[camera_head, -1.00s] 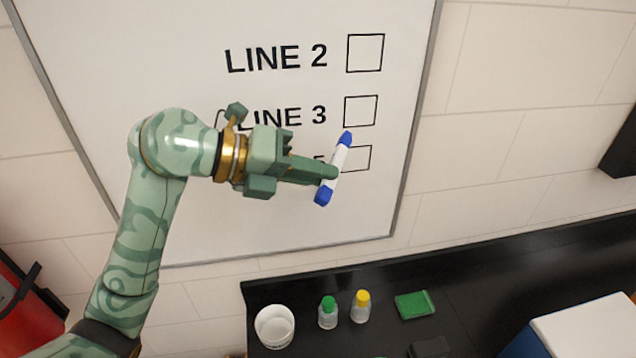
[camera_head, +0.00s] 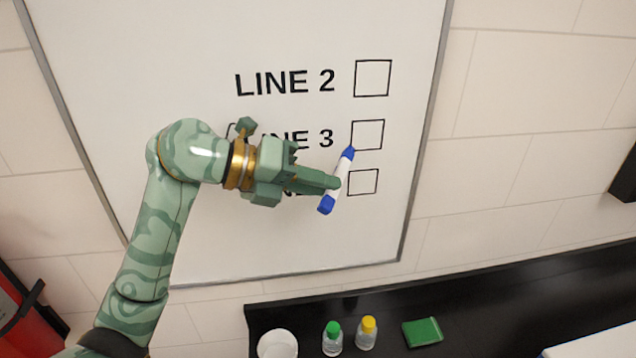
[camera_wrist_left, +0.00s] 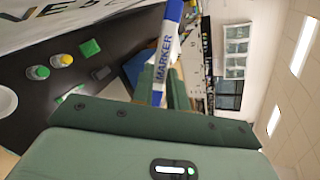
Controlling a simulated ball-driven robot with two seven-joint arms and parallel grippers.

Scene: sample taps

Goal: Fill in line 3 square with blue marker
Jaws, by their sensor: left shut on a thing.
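The whiteboard (camera_head: 420,60) shows LINE 2 and LINE 3 labels, each with an empty square. The line 3 square (camera_head: 368,120) is blank. My left gripper (camera_head: 335,183) is shut on the blue marker (camera_head: 341,178), a white barrel with blue ends. The marker is tilted, its upper blue end at the lower left corner of the line 3 square in the head view; I cannot tell whether it touches the board. The marker (camera_wrist_left: 164,60) also stands between the fingers in the left wrist view. My arm hides part of the lettering. My right gripper is not in view.
Below the board, a black counter (camera_head: 480,295) holds a white cup (camera_head: 277,345), a green-capped bottle (camera_head: 332,340), a yellow-capped bottle (camera_head: 367,334) and a green sponge-like block (camera_head: 422,332). A third square (camera_head: 362,182) sits below the line 3 square.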

